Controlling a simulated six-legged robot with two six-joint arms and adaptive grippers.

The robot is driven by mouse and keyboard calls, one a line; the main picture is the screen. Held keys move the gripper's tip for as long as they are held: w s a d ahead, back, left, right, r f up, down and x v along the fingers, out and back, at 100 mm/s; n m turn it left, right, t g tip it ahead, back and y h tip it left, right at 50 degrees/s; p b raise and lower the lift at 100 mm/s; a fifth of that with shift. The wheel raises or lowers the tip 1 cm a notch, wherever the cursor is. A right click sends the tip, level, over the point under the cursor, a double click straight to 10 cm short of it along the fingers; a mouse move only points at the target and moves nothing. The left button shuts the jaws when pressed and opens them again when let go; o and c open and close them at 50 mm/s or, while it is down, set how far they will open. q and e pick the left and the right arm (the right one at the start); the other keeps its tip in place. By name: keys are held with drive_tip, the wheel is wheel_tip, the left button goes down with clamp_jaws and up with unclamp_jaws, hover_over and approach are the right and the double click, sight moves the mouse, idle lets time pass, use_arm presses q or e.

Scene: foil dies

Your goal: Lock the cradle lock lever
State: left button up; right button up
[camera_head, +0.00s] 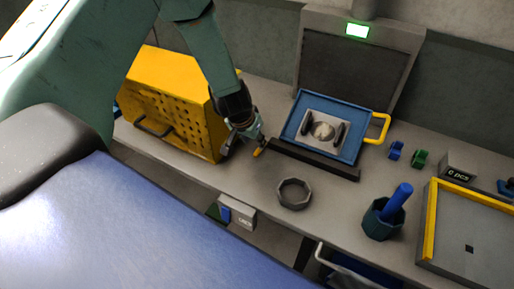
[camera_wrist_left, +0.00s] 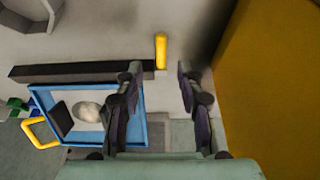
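The lock lever appears as a small yellow-orange bar (camera_head: 259,152) at the left end of a long dark bar (camera_head: 320,162). In the left wrist view the yellow lever (camera_wrist_left: 161,50) lies just beyond and between my fingertips, beside the end of the dark bar (camera_wrist_left: 70,72). My left gripper (camera_head: 246,146) is open and empty close to the lever; its two fingers (camera_wrist_left: 160,76) are clearly apart in the wrist view. I cannot tell whether either finger touches the lever. A blue tray (camera_head: 351,152) with a yellow handle sits behind the dark bar. My right gripper is out of view.
A perforated yellow box (camera_head: 180,118) stands close left of my left gripper. A dark ring (camera_head: 294,194) lies in front of the dark bar. A cup (camera_head: 383,220) with a blue-handled tool and a yellow-edged tray (camera_head: 428,222) stand at right. A dark panelled frame (camera_head: 410,68) rises behind the blue tray.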

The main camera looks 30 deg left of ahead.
sight(258, 151)
use_arm(q)
drive_tip(key=b+x, duration=0.2)
drive_tip(key=x, duration=0.2)
drive_tip(key=shift+a+f, duration=0.2)
drive_tip(key=shift+f, duration=0.15)
drive_tip(key=shift+w+d+f+b, duration=0.2)
drive_tip(key=shift+w+f+b, duration=0.2)
drive_tip(key=shift+f+b, duration=0.35)
drive_tip(key=shift+a+f, duration=0.1)
drive_tip(key=shift+a, duration=0.1)
drive_tip(key=shift+w, duration=0.1)
drive_tip(key=shift+c, duration=0.5)
drive_tip(key=shift+d, duration=0.2)
drive_tip(key=c, duration=0.4)
drive_tip(key=shift+a, duration=0.1)
clamp_jaws()
